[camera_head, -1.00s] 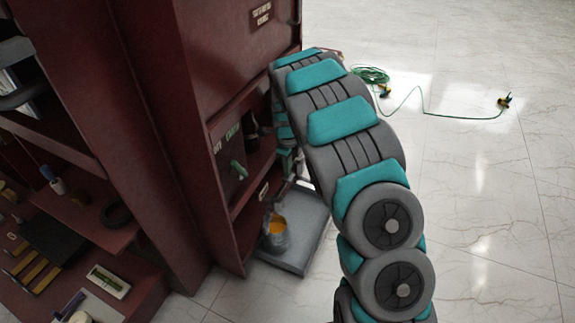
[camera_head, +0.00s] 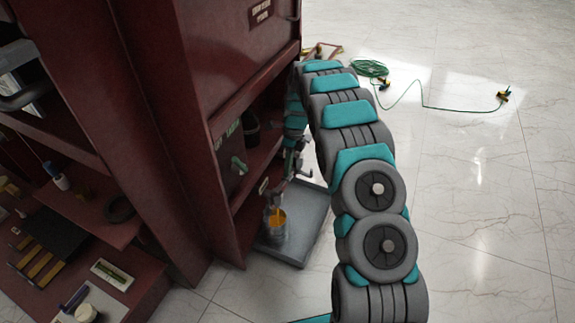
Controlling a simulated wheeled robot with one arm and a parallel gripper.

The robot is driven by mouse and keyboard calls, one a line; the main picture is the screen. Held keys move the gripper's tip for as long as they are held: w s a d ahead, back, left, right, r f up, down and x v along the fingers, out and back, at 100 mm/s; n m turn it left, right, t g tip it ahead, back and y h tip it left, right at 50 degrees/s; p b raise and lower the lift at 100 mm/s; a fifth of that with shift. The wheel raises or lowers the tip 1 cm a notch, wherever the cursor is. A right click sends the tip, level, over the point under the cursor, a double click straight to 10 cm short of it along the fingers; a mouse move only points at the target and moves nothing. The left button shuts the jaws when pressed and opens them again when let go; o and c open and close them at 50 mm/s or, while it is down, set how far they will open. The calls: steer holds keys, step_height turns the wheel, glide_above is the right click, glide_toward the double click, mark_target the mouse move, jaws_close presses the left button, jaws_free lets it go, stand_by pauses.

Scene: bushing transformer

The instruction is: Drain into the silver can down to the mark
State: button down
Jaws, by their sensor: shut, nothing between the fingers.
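The silver can (camera_head: 277,242) stands on a grey tray (camera_head: 312,232) on the floor, at the foot of the dark red cabinet (camera_head: 170,120). Yellow-orange liquid (camera_head: 276,217) shows inside it. A thin orange streak seems to rise just above its rim; I cannot tell whether it is a running stream. My gripper (camera_head: 286,180) is small and partly hidden by my arm. It is shut and empty, close to the cabinet's lower front, above and a little right of the can. The mark cannot be made out.
A green handle (camera_head: 238,164) and a dark bottle-like object (camera_head: 251,128) are in the cabinet's recess. Shelves with small tools are at left.

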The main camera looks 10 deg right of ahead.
steer(key=shift+f, duration=0.8)
steer(key=shift+s+f, duration=0.2)
steer(key=shift+f, duration=0.05)
stand_by(1.7)
steer(key=shift+r, duration=0.55)
steer(key=r, duration=0.3)
steer(key=shift+s, duration=0.25)
steer(key=s+r+b, duration=0.1)
steer(key=s, duration=1.4)
steer(key=shift+r, duration=0.3)
steer(key=shift+d, duration=0.1)
